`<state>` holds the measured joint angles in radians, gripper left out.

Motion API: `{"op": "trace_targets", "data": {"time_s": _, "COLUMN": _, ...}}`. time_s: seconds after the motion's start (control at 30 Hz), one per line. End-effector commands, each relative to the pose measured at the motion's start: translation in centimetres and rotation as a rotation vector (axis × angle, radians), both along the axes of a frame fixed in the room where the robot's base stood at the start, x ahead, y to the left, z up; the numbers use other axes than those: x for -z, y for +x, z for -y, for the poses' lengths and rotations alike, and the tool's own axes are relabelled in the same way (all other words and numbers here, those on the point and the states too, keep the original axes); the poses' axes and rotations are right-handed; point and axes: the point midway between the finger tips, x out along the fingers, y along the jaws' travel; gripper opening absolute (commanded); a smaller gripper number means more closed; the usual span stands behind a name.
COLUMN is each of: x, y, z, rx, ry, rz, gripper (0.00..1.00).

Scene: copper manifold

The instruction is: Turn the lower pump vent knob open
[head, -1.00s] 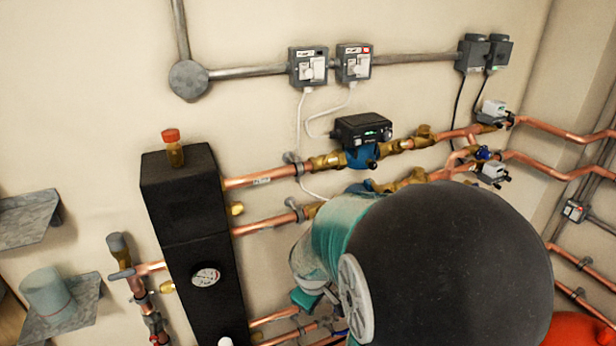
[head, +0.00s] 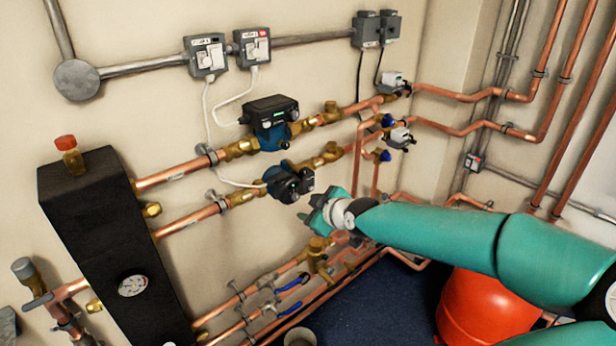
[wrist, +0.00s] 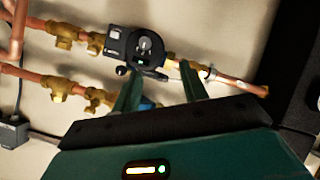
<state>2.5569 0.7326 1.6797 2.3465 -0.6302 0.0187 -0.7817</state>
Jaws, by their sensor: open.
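The lower pump (head: 288,183) is a dark blue and black unit on the lower of the two upper copper pipes. A small dark knob (head: 305,188) shows on its right side. My gripper (head: 318,208) is open and empty, just below and to the right of the pump, apart from it as far as I can tell. In the wrist view a black pump head (wrist: 138,46) with a round dial sits beyond my open fingers (wrist: 158,84). A small black knob (wrist: 122,71) sticks out beside the left finger; I cannot tell whether they touch.
The upper pump (head: 270,122) sits just above, with a white cable near it. A black column (head: 115,240) with a gauge stands at left. Pipes with blue-handled valves (head: 290,284) run below. A red vessel (head: 475,305) stands under my arm.

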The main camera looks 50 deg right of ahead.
Motion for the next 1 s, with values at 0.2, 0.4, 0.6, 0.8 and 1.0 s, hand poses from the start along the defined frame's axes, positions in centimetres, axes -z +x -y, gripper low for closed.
{"op": "trace_targets", "data": {"time_s": 0.2, "x": -5.5, "y": -3.7, "z": 3.3, "rx": 0.071, "ry": -0.114, "rz": 0.133, "gripper": 0.43}}
{"op": "trace_targets", "data": {"time_s": 0.4, "x": -5.8, "y": -3.4, "z": 3.9, "rx": 0.075, "ry": -0.129, "rz": 0.146, "gripper": 0.43}}
{"op": "trace_targets", "data": {"time_s": 0.6, "x": -5.0, "y": -1.3, "z": 4.8, "rx": 0.074, "ry": -0.129, "rz": 0.143, "gripper": 0.43}}
{"op": "trace_targets", "data": {"time_s": 0.8, "x": -4.2, "y": 0.9, "z": 5.8, "rx": 0.073, "ry": -0.129, "rz": 0.142, "gripper": 0.43}}
{"op": "trace_targets", "data": {"time_s": 1.0, "x": -3.5, "y": 2.9, "z": 6.7, "rx": 0.073, "ry": -0.127, "rz": 0.144, "gripper": 0.43}}
